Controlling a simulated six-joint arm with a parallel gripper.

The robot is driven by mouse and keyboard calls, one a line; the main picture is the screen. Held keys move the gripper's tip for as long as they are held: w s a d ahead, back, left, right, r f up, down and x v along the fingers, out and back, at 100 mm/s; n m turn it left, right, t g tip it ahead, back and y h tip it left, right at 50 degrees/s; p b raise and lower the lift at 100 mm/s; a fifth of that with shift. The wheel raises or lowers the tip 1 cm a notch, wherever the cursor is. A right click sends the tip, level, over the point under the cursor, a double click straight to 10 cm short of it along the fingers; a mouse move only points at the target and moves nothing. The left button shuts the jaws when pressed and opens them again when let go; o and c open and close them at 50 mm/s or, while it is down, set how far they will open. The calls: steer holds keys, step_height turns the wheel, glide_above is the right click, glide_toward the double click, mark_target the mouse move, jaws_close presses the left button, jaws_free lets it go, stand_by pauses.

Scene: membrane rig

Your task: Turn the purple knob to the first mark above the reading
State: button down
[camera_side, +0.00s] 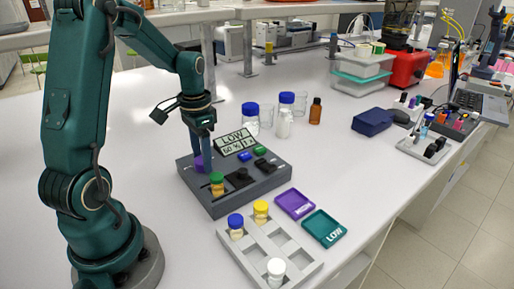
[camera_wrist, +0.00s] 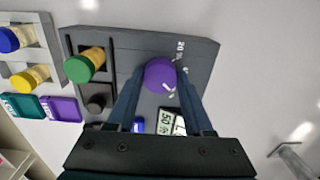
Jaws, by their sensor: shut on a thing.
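The purple knob (camera_wrist: 160,75) sits on the grey rig (camera_wrist: 215,48). It also shows in the side view (camera_side: 198,164), partly hidden by my gripper (camera_side: 203,150). In the wrist view my gripper (camera_wrist: 159,88) has one finger on each side of the knob and is shut on it. A pale line shows on the knob's top. A printed "20" mark is beside the knob; other marks are too small or hidden. The display (camera_side: 233,140) shows "LOW" and what looks like "50 %", with a second small value I cannot read.
A green-capped vial (camera_side: 217,184) stands in the rig near the knob. Blue (camera_side: 244,156) and green (camera_side: 260,151) buttons and a black knob (camera_wrist: 97,102) are close by. A grey rack (camera_side: 255,262) with capped vials and purple and teal trays lie in front.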

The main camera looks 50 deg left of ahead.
steer(key=shift+m, duration=0.6)
steer(key=shift+c, duration=1.4)
jaws_free()
steer(key=shift+r, duration=2.6)
